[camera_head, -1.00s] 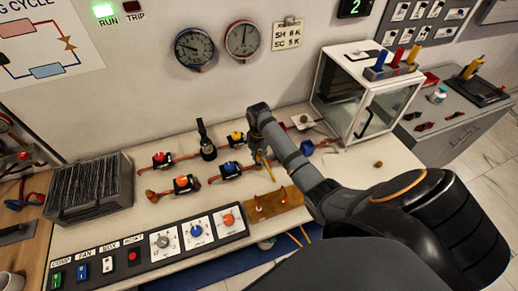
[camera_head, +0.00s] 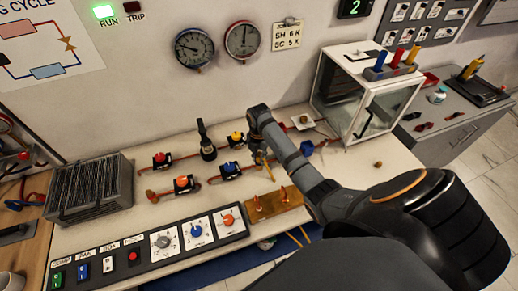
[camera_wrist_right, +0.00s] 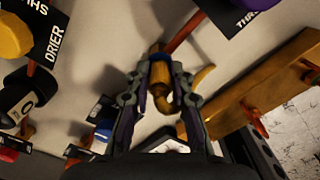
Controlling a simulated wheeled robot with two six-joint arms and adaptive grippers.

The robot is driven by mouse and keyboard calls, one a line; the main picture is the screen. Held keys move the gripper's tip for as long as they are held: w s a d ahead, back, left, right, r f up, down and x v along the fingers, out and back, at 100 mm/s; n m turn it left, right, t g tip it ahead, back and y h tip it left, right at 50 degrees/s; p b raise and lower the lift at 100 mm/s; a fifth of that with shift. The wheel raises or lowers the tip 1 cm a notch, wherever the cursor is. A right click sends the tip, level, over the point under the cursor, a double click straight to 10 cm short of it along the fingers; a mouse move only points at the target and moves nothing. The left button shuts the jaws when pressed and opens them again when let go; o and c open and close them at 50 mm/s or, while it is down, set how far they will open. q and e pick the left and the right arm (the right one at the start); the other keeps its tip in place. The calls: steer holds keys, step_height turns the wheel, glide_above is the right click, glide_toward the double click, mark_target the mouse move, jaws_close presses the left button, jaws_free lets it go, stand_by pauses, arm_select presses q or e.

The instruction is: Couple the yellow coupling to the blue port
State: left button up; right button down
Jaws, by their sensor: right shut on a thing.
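My right gripper (camera_wrist_right: 160,88) is shut on the yellow coupling (camera_wrist_right: 160,76), a brass-yellow piece with a curved end, between its two fingers. Just beyond the fingertips, a blue band (camera_wrist_right: 160,57) shows at a brass pipe end (camera_wrist_right: 158,47); this looks like the blue port. The coupling appears in line with it and close or touching; I cannot tell whether it is seated. In the head view my right gripper (camera_head: 262,156) hangs low over the bench, and the arm hides much of the port. My left gripper is not in view.
A blue-knobbed valve (camera_head: 231,169) and an orange-knobbed valve (camera_head: 184,182) stand left of the gripper. A glass-sided box (camera_head: 365,90) stands at the right. The control panel (camera_head: 150,250) lines the front edge.

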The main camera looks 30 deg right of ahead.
steer(key=c, duration=1.4)
jaws_free()
steer(key=shift+o, duration=0.4)
steer(key=o, duration=0.5)
steer(key=shift+o, duration=0.2)
steer(key=shift+r, duration=0.1)
step_height(320, 180, up, 7)
steer(key=shift+r, duration=0.15)
